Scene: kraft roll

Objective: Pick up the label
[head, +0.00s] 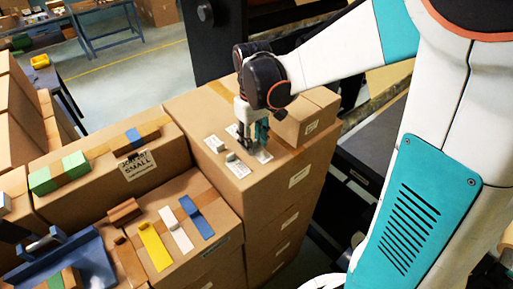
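Several small white labels lie on top of a tall cardboard box stack (190,105). One label (214,143) is at the left, one label (238,168) is nearer the front, and another label (263,156) is beside my gripper (250,146). My gripper points down, low over the box top among these labels. Its fingertips are small and partly overlap in this view, so I cannot tell how far apart they are or whether they touch a label. No held label can be made out.
A small grey object (231,156) sits close to the front label. A smaller cardboard box (305,118) stands right behind my gripper. Lower boxes at left carry a green block (58,172), a yellow strip (154,246), a white strip (176,229) and blue pieces (196,216).

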